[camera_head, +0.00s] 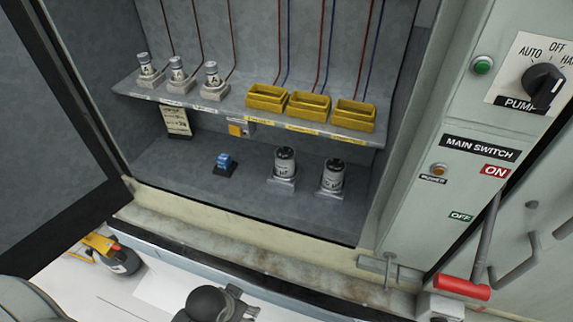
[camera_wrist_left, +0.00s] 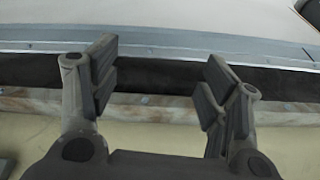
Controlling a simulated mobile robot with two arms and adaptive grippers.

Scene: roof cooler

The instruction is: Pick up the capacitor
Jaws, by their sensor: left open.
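Two upright cans with dark tops and pale labelled bodies, which look like capacitors, stand on the cabinet floor: a left can (camera_head: 285,163) and a right can (camera_head: 332,177). Each sits in a small light base. I cannot tell which one the task means. My left gripper (camera_wrist_left: 160,85) is open with nothing between its fingers. In the head view a dark rounded part with grey fingers, seemingly my left gripper (camera_head: 236,302), shows at the bottom edge, outside and below the cabinet sill, apart from both cans. My right gripper is not in view.
A shelf (camera_head: 225,111) above holds several yellow trays (camera_head: 309,104) and small white-based parts. A blue-topped item (camera_head: 225,163) sits left of the cans. The sill (camera_head: 260,243) edges the cabinet front. An open door (camera_head: 50,120) is left; a switch panel (camera_head: 455,185) is right.

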